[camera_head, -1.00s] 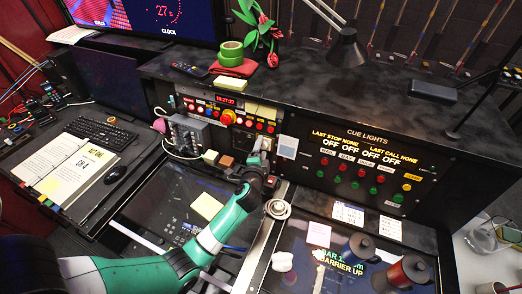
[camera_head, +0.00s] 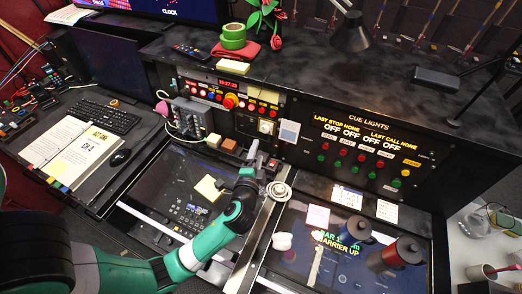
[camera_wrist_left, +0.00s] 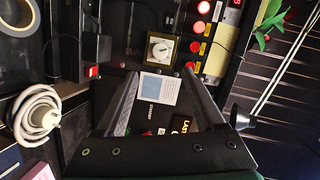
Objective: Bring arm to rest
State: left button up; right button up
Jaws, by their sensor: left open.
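My left arm (camera_head: 205,245) is teal and black and reaches in from the lower left. Its gripper (camera_head: 268,167) is just in front of the control panel, right of the dark screen; its fingers are small and partly hidden there. In the left wrist view the two dark fingers (camera_wrist_left: 160,78) are spread apart with nothing held between them. Beyond them are a white card (camera_wrist_left: 158,90) and a white dial (camera_wrist_left: 160,47). The dial (camera_head: 266,126) also shows uncovered in the head view. My right gripper is not in view.
The cue lights panel (camera_head: 365,150) has rows of red and green buttons. A coiled white cable (camera_head: 279,190) lies close beside the gripper. Two mugs (camera_head: 405,251) stand at the right. An open binder (camera_head: 75,155) and keyboard (camera_head: 103,117) are at the left.

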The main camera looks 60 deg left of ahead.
pick_arm(q)
jog(key=w+d+r+n+t, duration=0.1)
jog(key=w+d+r+t, duration=0.25)
jog(key=r, duration=0.75)
jog(key=w+d+r+n+t+h, duration=0.15)
jog(key=w+d+r, duration=0.25)
jog(key=r, duration=0.6)
jog(key=w+d+r+n+t, duration=0.1)
jog(key=w+d+r+t, duration=0.25)
jog(key=r, duration=0.75)
jog(key=s+d+r+t+h, duration=0.3)
jog(key=d+r+h, duration=0.1)
jog(key=r, duration=0.3)
jog(key=s+d+r+t+h+p, duration=0.1)
jog(key=s+d+r+t+h, duration=0.3)
jog(key=r, duration=0.4)
jog(key=s+d+r+t+h, duration=0.3)
jog(key=d+r+h, duration=0.2)
jog(key=r, duration=0.2)
notch_tip(320, 180, up, 20)
jog(key=p, duration=2)
jog(key=shift+p, duration=0.4)
